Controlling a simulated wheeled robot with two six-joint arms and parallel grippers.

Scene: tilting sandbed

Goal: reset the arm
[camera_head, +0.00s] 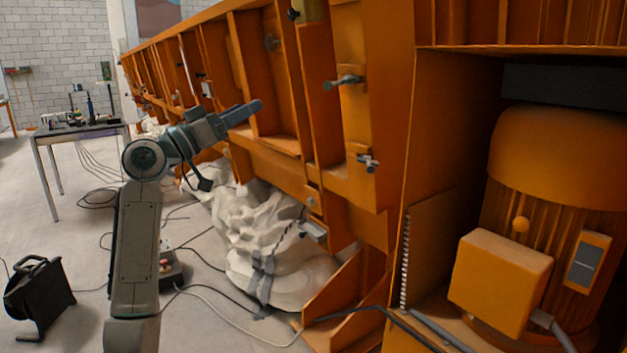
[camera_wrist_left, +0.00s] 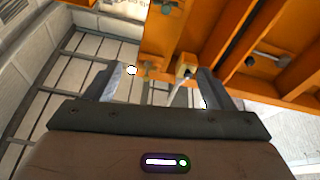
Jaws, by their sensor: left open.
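My left arm rises from the bottom of the head view and bends toward the orange sandbed frame (camera_head: 350,150). My left gripper (camera_head: 248,111) is in front of the frame's ribbed side, at its middle. In the left wrist view the gripper (camera_wrist_left: 160,82) is open, its two fingers apart with nothing held between them. Orange beams (camera_wrist_left: 240,45) and a small orange block with a pale rod (camera_wrist_left: 184,72) show beyond the fingers. I cannot tell how far the fingers are from the frame. My right gripper is in neither view.
An orange motor housing (camera_head: 560,160) fills the right. White crumpled sheeting (camera_head: 265,235) lies below the frame. A table (camera_head: 85,130) with tools stands at left; a black cable reel (camera_head: 38,298) and loose cables lie on the floor. A small box with a red button (camera_head: 170,268) sits behind my arm.

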